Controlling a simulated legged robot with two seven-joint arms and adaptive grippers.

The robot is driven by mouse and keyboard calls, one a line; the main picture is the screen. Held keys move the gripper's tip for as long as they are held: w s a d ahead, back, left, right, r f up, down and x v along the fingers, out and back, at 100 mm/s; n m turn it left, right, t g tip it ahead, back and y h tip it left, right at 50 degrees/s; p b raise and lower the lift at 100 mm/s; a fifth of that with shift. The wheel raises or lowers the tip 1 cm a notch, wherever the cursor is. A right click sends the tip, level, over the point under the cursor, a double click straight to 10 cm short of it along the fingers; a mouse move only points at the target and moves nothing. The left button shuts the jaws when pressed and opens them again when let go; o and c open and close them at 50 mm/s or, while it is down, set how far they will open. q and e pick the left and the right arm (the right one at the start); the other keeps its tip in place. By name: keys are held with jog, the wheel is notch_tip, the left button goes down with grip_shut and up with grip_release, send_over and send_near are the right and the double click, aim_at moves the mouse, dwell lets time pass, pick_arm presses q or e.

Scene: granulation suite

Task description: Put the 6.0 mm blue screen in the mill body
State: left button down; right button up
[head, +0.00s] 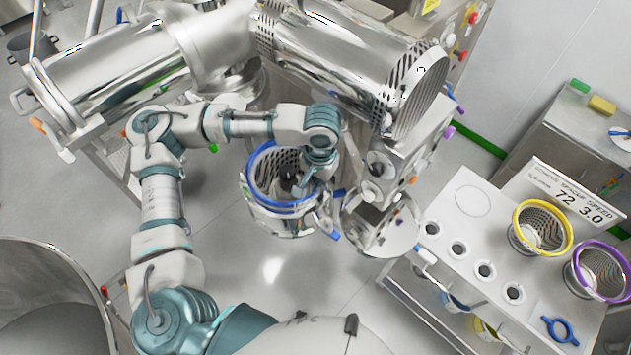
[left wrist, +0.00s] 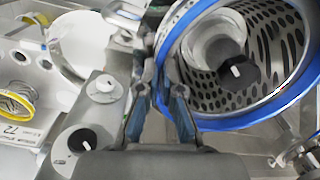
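The blue screen (head: 262,160), a perforated metal basket with a blue rim, sits upright over a shiny metal housing (head: 285,222) that looks like the mill body. The screen shows large in the left wrist view (left wrist: 270,105), with a grey hub and black knob (left wrist: 238,72) inside it. I cannot tell whether it is fully seated. My left gripper (head: 308,186) is at the right side of the rim. My right gripper is not visible.
A yellow-rimmed screen (head: 543,228) and a purple-rimmed screen (head: 603,270) stand on the bench (head: 465,215) at right, by a sign reading 72 and 3.0. A large metal cylinder (head: 350,65) lies behind my arm. A big metal vessel (head: 50,300) stands at lower left.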

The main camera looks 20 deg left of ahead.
pick_arm(q)
jog(key=shift+s+d+r, duration=0.1)
jog(key=shift+d+r, duration=0.1)
jog(key=shift+d, duration=0.7)
jog(key=shift+s+d+p, duration=0.1)
jog(key=shift+p, duration=0.45)
jog(key=shift+a+f, duration=0.1)
jog(key=shift+a, duration=0.2)
jog(key=c, duration=1.7)
grip_release()
jog(key=o, duration=0.4)
jog(key=shift+d, duration=0.3)
jog(key=shift+o, duration=0.3)
jog(key=shift+d, duration=0.2)
notch_tip(320, 180, up, 12)
jog(key=shift+d, duration=0.35)
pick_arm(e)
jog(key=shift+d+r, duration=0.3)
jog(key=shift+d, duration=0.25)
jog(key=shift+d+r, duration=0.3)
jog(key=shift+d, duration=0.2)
pick_arm(q)
jog(key=shift+a, duration=0.25)
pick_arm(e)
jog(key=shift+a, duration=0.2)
pick_arm(q)
jog(key=shift+f, duration=0.1)
